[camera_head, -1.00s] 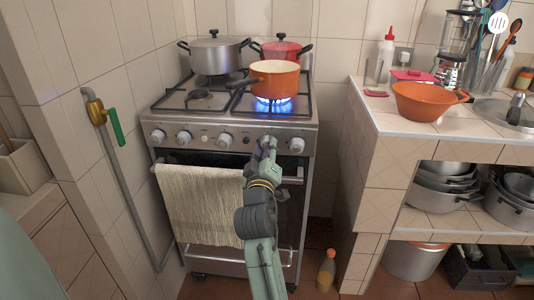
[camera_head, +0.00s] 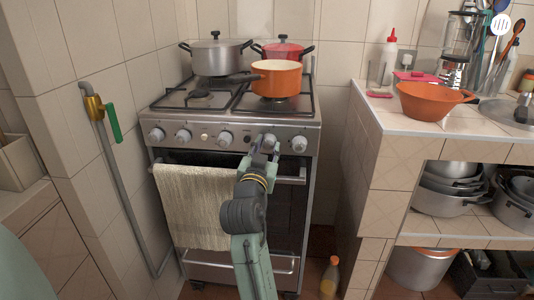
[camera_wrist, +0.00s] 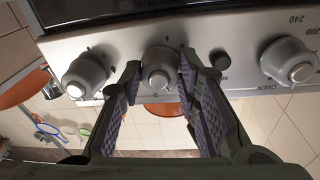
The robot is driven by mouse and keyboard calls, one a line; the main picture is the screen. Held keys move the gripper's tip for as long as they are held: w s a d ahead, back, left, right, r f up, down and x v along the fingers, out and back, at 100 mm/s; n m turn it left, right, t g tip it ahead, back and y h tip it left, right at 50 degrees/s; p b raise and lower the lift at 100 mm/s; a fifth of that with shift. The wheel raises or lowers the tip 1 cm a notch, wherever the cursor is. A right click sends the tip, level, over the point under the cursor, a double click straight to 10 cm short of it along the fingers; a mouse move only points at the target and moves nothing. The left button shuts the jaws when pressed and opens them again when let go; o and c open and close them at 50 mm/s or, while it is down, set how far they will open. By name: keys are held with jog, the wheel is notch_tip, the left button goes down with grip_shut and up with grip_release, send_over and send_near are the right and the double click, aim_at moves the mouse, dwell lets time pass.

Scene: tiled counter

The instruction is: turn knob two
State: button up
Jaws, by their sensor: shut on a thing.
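The stove's front panel (camera_head: 205,138) carries a row of grey knobs. In the wrist view, the two fingers of my gripper (camera_wrist: 160,64) are closed on either side of one round grey knob (camera_wrist: 159,78). A similar knob (camera_wrist: 85,75) is to its left, and a knob above the word OVEN (camera_wrist: 288,60) is to its right. In the head view, my gripper (camera_head: 264,145) is at the panel, just left of the rightmost knob (camera_head: 299,144), and mostly hides the held knob. No flame shows under the orange pot (camera_head: 277,79).
A grey pot (camera_head: 216,55) and a red pot (camera_head: 282,49) stand at the back of the stove. A towel (camera_head: 195,205) hangs on the oven handle, left of my arm. A tiled counter with an orange bowl (camera_head: 428,101) is at the right. A bottle (camera_head: 330,276) stands on the floor.

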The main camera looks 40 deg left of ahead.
jog(key=m+b, duration=0.1)
jog(key=m, duration=0.4)
jog(key=shift+h+b, duration=0.3)
jog(key=shift+b, duration=0.05)
jog(key=shift+m, duration=0.3)
jog(key=o, duration=1.2)
jog(key=shift+s, duration=0.15)
jog(key=v, duration=1.1)
jog(key=shift+s+d+r, duration=0.15)
jog(key=shift+s+d, duration=0.1)
jog(key=shift+s, duration=0.1)
